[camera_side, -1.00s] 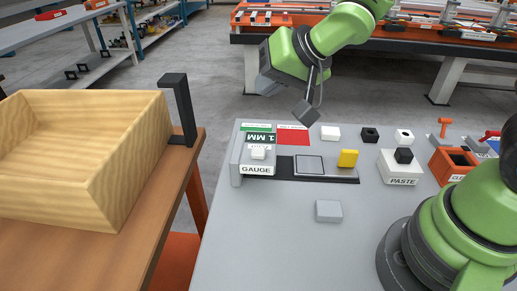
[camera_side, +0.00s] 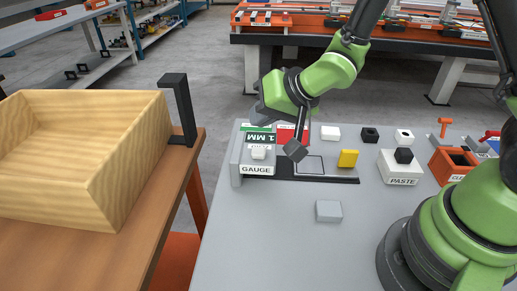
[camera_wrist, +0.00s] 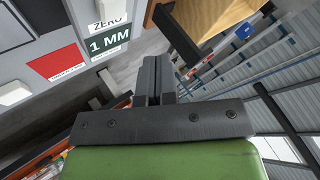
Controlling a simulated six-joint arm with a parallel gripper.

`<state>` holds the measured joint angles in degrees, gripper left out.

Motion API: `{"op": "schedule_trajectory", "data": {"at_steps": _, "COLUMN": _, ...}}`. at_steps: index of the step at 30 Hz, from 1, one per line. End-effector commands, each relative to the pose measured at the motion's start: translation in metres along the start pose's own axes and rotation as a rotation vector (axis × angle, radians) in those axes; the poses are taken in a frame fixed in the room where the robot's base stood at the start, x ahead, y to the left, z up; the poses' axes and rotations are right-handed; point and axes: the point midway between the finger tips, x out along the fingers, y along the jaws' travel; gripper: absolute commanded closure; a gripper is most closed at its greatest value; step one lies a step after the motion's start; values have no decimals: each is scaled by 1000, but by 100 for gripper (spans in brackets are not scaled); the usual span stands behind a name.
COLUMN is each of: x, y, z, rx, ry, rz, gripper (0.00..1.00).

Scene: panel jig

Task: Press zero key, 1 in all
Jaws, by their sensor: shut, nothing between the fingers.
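The gauge (camera_side: 257,170) stands at the left end of the grey table, with a green "1 MM" display (camera_side: 259,138) on it. A small white key (camera_side: 258,153) sits on the gauge below the display; its marking is too small to read in the side view. In the wrist view a white "ZERO" label (camera_wrist: 109,11) is cut by the top edge, near the "1 MM" display (camera_wrist: 108,43). My gripper (camera_side: 295,150) is shut and empty, in the air to the right of the key and apart from it. Its fingers also show in the wrist view (camera_wrist: 155,62).
A red plate (camera_side: 290,132) lies behind the gripper. A yellow block (camera_side: 348,158), a light grey block (camera_side: 328,211) and the paste block (camera_side: 402,173) stand to the right. A wooden box (camera_side: 125,175) and black bracket (camera_side: 178,110) are at the left.

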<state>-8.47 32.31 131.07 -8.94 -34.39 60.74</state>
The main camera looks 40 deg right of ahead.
Motion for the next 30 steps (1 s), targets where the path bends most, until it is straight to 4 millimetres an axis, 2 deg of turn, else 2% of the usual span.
{"op": "schedule_trajectory", "data": {"at_steps": 4, "x": 14, "y": 11, "z": 11, "rx": 1, "ry": -4, "rz": 3, "gripper": 100}}
{"op": "schedule_trajectory", "data": {"at_steps": 10, "x": 25, "y": 18, "z": 18, "rx": 0, "ry": -1, "rz": 0, "gripper": 100}}
{"op": "schedule_trajectory", "data": {"at_steps": 30, "x": 27, "y": 20, "z": 20, "rx": 0, "ry": 1, "rz": -1, "gripper": 100}}
